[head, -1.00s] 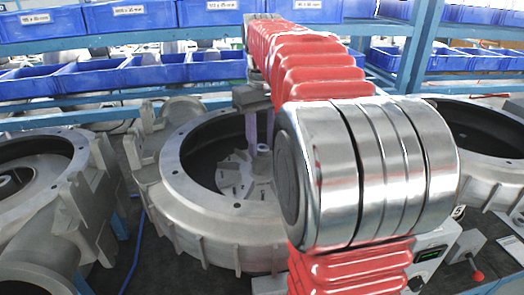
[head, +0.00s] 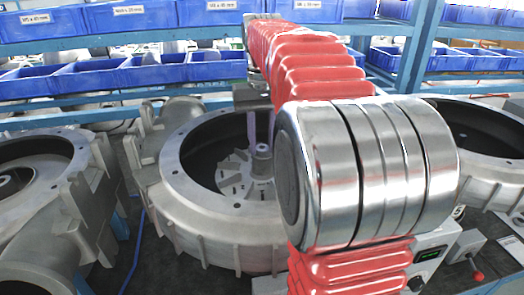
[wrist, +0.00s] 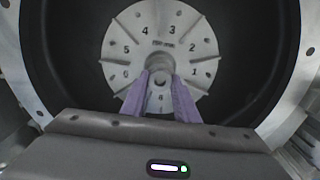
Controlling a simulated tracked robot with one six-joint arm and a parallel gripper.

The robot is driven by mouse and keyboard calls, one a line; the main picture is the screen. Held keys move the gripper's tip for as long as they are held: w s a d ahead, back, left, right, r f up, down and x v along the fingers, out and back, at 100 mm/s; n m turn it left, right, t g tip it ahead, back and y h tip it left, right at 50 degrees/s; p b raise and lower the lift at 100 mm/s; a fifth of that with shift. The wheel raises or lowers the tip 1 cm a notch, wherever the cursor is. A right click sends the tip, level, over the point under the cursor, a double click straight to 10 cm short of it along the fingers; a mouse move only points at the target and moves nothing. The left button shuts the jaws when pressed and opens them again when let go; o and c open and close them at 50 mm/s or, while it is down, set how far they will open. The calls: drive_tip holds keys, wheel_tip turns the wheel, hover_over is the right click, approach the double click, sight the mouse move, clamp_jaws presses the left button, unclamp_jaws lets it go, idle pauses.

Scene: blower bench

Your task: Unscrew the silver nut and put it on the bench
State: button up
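The silver nut (head: 262,149) shows at the top of the hub of a pale numbered disc (head: 238,178) inside the open blower housing (head: 178,190). In the wrist view the nut (wrist: 160,63) is in the middle of the disc (wrist: 130,32), just beyond my fingertips. My gripper (head: 261,140) points down over the hub with its two purple fingers apart. In the wrist view my gripper (wrist: 161,80) is open, with a clear gap between the fingers and nothing held. Whether the fingertips reach beside the nut is hard to tell. My arm hides the housing's right side.
Other blower housings stand at the left (head: 40,180) and right (head: 485,140). Blue bins (head: 150,72) line the shelves behind. A control box with a red-knobbed lever (head: 477,275) is at the lower right. A dark strip of bench (head: 160,265) shows between the left housings.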

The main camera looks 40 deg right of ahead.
clamp_jaws()
drive_tip(key=n, duration=1.2)
drive_tip(key=shift+n, duration=0.3)
drive_tip(key=n, duration=0.6)
drive_tip(key=shift+n, duration=0.3)
drive_tip(key=n, duration=0.6)
drive_tip(key=shift+o, duration=2.2)
unclamp_jaws()
